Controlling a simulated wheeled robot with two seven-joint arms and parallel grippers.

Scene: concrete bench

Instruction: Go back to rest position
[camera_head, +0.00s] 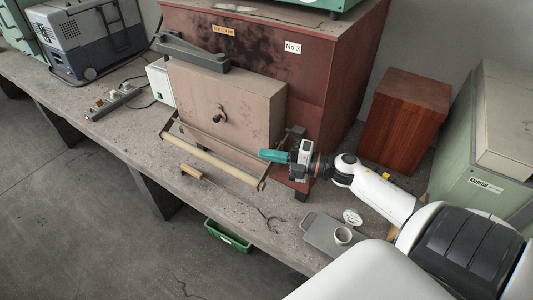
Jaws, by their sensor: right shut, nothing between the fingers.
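My right arm comes in from the lower right, and my right gripper (272,156) has its teal fingers pointing left. The fingers are shut and hold nothing. They are just in front of the right end of the furnace's beige door (245,112), close to the wooden bar handle (212,160); I cannot tell whether they touch it. The red-brown furnace (345,50) stands behind, with its door upright across the front. My left gripper is not in view.
A hooked tool with a wooden handle (193,172) lies along the bench's front edge. A wooden block (405,120) and green cabinet (470,184) stand right. A green bin (228,236) is below the bench.

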